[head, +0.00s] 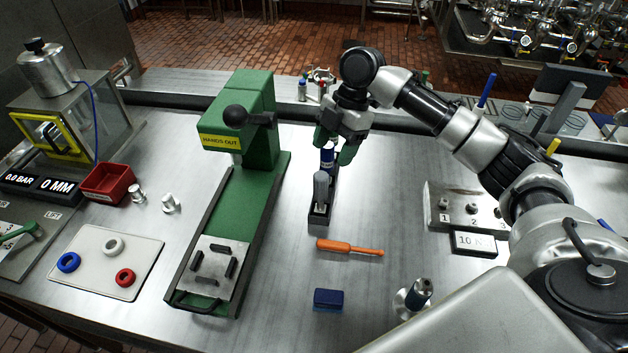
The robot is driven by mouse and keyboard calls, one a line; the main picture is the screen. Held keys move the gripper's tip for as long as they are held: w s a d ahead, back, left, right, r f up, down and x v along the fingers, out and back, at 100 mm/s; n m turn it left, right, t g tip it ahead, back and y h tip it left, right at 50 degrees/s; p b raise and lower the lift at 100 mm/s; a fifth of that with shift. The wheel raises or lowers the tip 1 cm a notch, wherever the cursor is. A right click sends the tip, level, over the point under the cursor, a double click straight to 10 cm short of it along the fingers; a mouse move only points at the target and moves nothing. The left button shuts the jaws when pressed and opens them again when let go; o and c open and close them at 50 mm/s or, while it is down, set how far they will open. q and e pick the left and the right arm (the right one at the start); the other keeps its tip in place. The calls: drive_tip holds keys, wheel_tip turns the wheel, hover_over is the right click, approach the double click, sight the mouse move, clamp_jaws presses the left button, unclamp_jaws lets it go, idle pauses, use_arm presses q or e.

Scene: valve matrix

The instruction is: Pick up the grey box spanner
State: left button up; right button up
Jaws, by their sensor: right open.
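A grey upright cylinder, which looks like the grey box spanner (321,188), stands in the near end of a narrow dark rack (319,222) in the middle of the bench. A blue upright piece (327,160) stands behind it in the same rack. My right gripper (334,147) points down over the far part of the rack, with its green-tipped fingers open around or just above the blue piece; I cannot tell if they touch it. It is behind the grey spanner and apart from it. My left gripper is not in view.
A green press (247,150) stands left of the rack. An orange-handled tool (350,248) and a blue block (328,299) lie in front. A numbered metal block (462,208) is to the right. A white mat (95,275) with rings lies far left.

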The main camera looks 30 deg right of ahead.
sight(324, 173)
drive_tip(key=x, duration=0.3)
drive_tip(key=shift+s+a+r, duration=0.1)
drive_tip(key=shift+s, duration=0.25)
drive_tip(key=p+x, duration=0.2)
drive_tip(key=x, duration=0.2)
drive_tip(key=shift+a, duration=0.2)
drive_tip(key=shift+s+a+f+p, duration=0.1)
drive_tip(key=shift+a+f+p, duration=0.1)
drive_tip(key=shift+f+p, duration=0.25)
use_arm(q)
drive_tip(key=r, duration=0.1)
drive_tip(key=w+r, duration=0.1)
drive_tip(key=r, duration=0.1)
use_arm(e)
drive_tip(key=shift+f, duration=0.15)
drive_tip(key=shift+c, duration=0.8)
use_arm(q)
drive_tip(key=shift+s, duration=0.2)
use_arm(e)
drive_tip(key=c, duration=1)
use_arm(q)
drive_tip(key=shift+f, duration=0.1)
